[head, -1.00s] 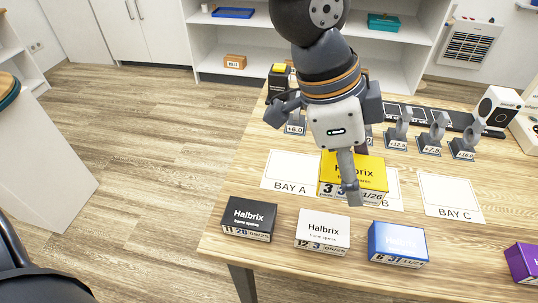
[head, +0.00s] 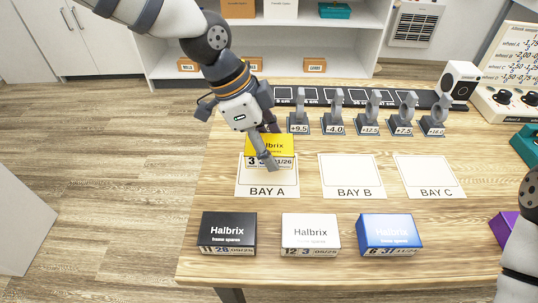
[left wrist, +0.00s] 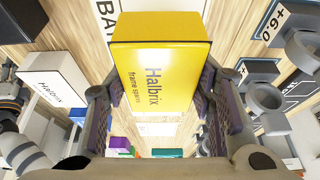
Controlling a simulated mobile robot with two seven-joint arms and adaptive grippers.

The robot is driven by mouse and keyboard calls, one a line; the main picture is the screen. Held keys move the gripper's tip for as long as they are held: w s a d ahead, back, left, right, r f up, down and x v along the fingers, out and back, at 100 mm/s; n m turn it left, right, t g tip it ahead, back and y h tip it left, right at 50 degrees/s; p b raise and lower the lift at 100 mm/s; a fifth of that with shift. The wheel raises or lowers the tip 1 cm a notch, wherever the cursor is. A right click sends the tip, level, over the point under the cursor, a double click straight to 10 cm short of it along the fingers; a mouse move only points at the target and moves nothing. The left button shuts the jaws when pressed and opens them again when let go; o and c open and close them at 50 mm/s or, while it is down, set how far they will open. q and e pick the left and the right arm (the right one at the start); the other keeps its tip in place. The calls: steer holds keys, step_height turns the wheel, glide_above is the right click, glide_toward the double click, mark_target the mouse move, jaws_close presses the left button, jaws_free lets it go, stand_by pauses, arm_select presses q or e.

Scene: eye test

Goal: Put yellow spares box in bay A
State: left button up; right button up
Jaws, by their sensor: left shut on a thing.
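The yellow spares box (head: 283,145) is held in my left gripper (head: 268,148), which is shut on it. In the head view the box covers the upper part of the bay A card (head: 266,182); its exact height above the card is hard to tell. In the left wrist view the yellow box (left wrist: 160,75) sits between the two fingers, and part of the bay A lettering shows behind it. My right gripper is not in view; only part of my right arm shows at the right edge.
Bay B (head: 352,175) and bay C (head: 428,176) are empty. Black (head: 227,231), white (head: 310,232) and blue (head: 388,232) boxes stand along the front. A purple box (head: 503,228) is at the right. Several lens stands (head: 335,115) line the back.

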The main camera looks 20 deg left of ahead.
arm_select(q)
steer(key=shift+w+a+f, duration=0.1)
steer(key=shift+f, duration=0.85)
steer(key=shift+w+a+f, duration=0.1)
steer(key=shift+f, duration=0.8)
steer(key=o, duration=1.2)
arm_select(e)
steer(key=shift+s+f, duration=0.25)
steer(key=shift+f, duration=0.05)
arm_select(q)
steer(key=shift+r, duration=0.25)
steer(key=p+v, duration=0.1)
steer(key=v, duration=1)
steer(key=shift+s+a+r, duration=0.15)
steer(key=shift+a+r, duration=0.05)
steer(key=shift+r, duration=0.15)
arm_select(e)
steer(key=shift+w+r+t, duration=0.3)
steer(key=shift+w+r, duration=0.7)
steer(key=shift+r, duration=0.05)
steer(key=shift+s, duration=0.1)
